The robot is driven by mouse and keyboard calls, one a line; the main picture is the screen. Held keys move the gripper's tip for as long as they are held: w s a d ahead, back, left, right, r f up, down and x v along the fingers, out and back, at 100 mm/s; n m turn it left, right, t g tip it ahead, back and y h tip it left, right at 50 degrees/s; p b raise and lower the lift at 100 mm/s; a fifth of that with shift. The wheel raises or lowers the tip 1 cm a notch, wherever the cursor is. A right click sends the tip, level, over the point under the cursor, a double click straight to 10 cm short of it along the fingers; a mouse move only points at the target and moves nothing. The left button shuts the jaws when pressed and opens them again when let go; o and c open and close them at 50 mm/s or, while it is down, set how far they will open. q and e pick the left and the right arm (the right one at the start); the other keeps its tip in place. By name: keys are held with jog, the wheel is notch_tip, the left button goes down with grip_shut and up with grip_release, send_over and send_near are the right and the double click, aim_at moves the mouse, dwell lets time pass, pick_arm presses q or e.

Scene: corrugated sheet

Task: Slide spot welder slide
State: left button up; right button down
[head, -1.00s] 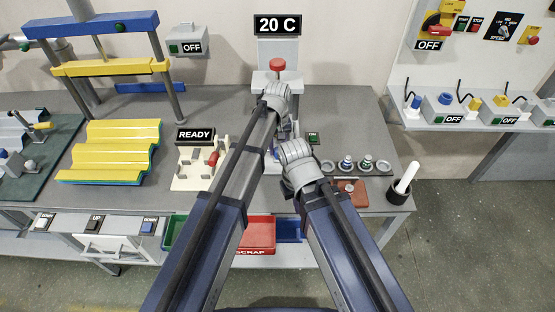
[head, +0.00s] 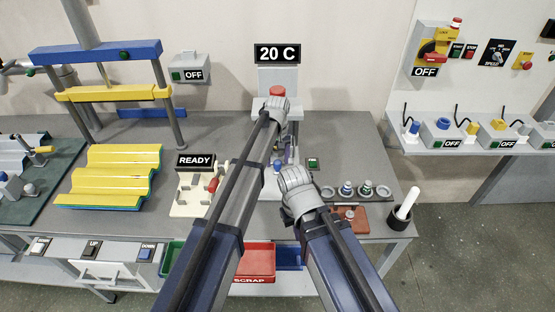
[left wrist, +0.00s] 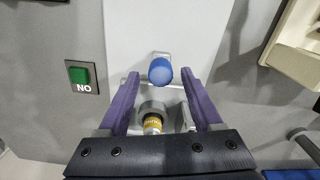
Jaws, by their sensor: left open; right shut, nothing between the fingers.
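The spot welder (head: 277,75) stands at the back of the bench under a "20 C" display, with a red knob (head: 277,92) on top. My left gripper (left wrist: 160,76) is open, its purple fingers on either side of a blue knob (left wrist: 160,69) on the welder's pale base; contact cannot be told. Between the finger bases sits a grey ring holding a yellow-banded cylinder (left wrist: 152,124). In the head view, my left arm partly hides the welder. My right gripper (head: 298,190) is shut and empty, lower and nearer; its fingertips are mostly hidden behind the wrist.
A green switch (left wrist: 80,76) sits beside the welder base. Left are a fixture with a READY sign (head: 196,160), yellow corrugated sheet (head: 110,175) and a press (head: 98,50). Right are a tray with round parts (head: 347,190) and a black cup (head: 400,219). A red scrap bin (head: 256,262) hangs in front.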

jog(key=shift+r, duration=0.1)
pick_arm(q)
notch_tip(320, 180, up, 8)
jog(key=p, duration=0.8)
jog(key=shift+f, duration=0.1)
pick_arm(e)
notch_tip(320, 180, up, 8)
pick_arm(q)
jog(key=shift+s+f, duration=0.1)
pick_arm(e)
jog(key=shift+f, duration=0.25)
